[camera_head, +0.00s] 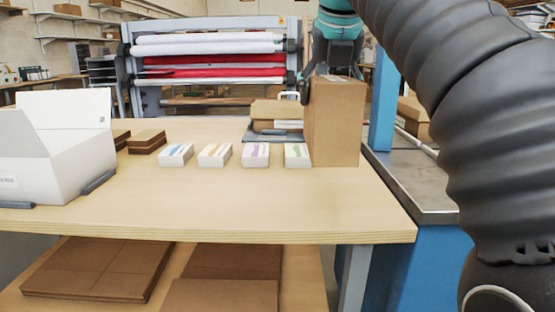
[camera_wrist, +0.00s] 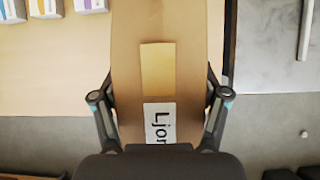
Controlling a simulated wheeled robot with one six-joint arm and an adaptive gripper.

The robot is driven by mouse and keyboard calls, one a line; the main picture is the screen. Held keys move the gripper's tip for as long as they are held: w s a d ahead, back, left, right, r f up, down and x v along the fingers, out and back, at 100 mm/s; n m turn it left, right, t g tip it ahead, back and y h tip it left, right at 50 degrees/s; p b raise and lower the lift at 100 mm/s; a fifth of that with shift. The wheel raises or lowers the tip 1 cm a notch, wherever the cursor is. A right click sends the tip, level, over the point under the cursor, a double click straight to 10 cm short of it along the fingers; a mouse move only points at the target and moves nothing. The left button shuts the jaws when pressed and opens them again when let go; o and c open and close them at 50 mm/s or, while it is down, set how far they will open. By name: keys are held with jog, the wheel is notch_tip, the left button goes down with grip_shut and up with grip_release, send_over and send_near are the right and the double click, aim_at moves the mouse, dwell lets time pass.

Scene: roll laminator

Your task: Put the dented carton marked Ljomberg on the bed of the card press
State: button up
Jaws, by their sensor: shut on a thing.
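A tall brown carton (camera_head: 336,122) stands upright at the right end of the wooden table. My gripper (camera_head: 333,76) is shut on its upper part from above. In the wrist view the carton (camera_wrist: 185,60) lies between the two fingers of my gripper (camera_wrist: 160,100). It bears tan tape and a white label reading "Ljor", the rest cut off. I cannot make out a dent, nor whether its base touches the table. A blue-framed machine with a bare grey metal bed (camera_head: 420,188), apparently the card press, is right of the table; my arm partly hides it.
Several small white boxes (camera_head: 255,154) line the table (camera_head: 250,205) left of the carton. A flatter carton (camera_head: 277,112) sits behind them on a dark platform. A white open box (camera_head: 60,165) is at left. A roll laminator (camera_head: 210,62) stands behind. The table front is clear.

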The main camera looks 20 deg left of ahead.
jog(key=shift+s+a+f+b, duration=0.1)
jog(key=shift+a+f+b, duration=1.45)
jog(key=shift+a+f, duration=3.4)
jog(key=shift+f, duration=0.15)
jog(key=o, duration=1.5)
jog(key=p+v, duration=0.3)
jog(key=v, duration=0.9)
